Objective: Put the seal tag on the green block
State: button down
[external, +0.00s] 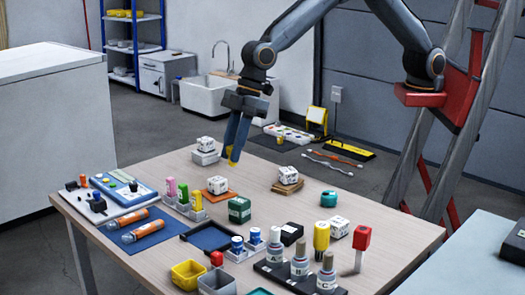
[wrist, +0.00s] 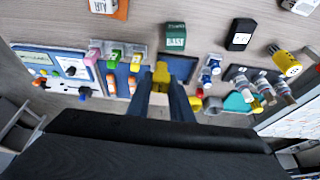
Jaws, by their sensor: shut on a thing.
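My gripper (external: 233,150) is above the far part of the table, pointing down, its dark blue fingers close together. It is shut on a small yellow piece, which looks like the seal tag (external: 231,160). In the wrist view the yellow tag (wrist: 161,74) shows between the fingertips. The green block (external: 239,210) stands on the table near its middle, below and apart from the tag. In the wrist view the green block (wrist: 175,36) shows white lettering on its side, just beyond the tag.
White lettered cubes stand nearby, one on an orange pad (external: 217,192) and one on a wooden stand (external: 287,188). A blue-lined tray (external: 209,238), a bottle rack (external: 285,277) and a pen holder (external: 184,208) crowd the front and left. A teal round piece (external: 329,198) sits right.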

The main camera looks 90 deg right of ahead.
jog(key=s+a+r+p, duration=0.1)
jog(key=a, duration=0.1)
jog(key=p, duration=0.3)
send_over(234, 203)
jog(key=s+d, duration=0.1)
jog(key=d, duration=0.1)
jog(key=f, duration=1)
jog(key=shift+s+a, duration=0.2)
jog(key=shift+a, duration=0.05)
jog(key=shift+f, duration=0.15)
jog(key=c, duration=1.6)
grip_release()
